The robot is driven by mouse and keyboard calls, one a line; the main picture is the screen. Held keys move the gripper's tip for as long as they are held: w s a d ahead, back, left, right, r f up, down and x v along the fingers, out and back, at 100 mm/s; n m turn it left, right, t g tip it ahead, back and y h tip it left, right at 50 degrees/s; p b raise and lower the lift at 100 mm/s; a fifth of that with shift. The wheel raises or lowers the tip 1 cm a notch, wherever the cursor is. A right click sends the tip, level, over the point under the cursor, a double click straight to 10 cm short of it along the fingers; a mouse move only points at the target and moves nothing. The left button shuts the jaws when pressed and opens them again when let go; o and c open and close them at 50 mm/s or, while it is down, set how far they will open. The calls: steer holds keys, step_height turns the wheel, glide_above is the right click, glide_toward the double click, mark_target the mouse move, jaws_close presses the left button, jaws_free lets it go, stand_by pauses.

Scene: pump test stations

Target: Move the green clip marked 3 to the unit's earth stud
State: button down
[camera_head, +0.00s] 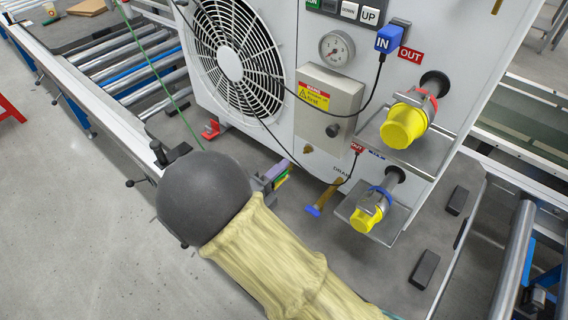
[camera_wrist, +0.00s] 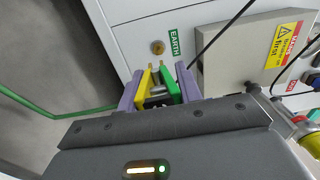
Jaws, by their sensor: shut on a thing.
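My gripper (camera_wrist: 158,88) is shut on a green and yellow clip (camera_wrist: 168,80), held between its purple fingers. The clip's jaws point toward the unit's panel; no number on it is readable. The earth stud (camera_wrist: 157,47) is a round brass stud beside the green EARTH label on the white unit. It lies just beyond the clip's tips, apart from them in the picture. In the head view, my gripper (camera_head: 277,177) and the clip (camera_head: 281,182) are low by the unit's front, partly hidden by my wrist.
A green cable (camera_wrist: 70,116) runs in from the left. A grey box (camera_head: 328,105) with a warning label and black leads are right of the stud. Yellow-capped pipe fittings (camera_head: 403,125) stick out further right. A red clamp (camera_head: 211,129) sits at the unit's foot.

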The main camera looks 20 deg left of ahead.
mark_target(306, 149)
stand_by(0.4)
steer(key=shift+b+x, duration=0.7)
steer(key=shift+x, duration=0.45)
steer(key=shift+b+x, duration=0.9)
steer(key=shift+x, duration=0.9)
steer(key=shift+f, duration=0.1)
steer(key=shift+s, duration=0.15)
steer(key=shift+p, duration=0.6)
steer(key=shift+p, duration=1.25)
steer(key=shift+w+d+p, duration=0.2)
steer(key=shift+w+p, duration=0.15)
steer(key=shift+w, duration=0.3)
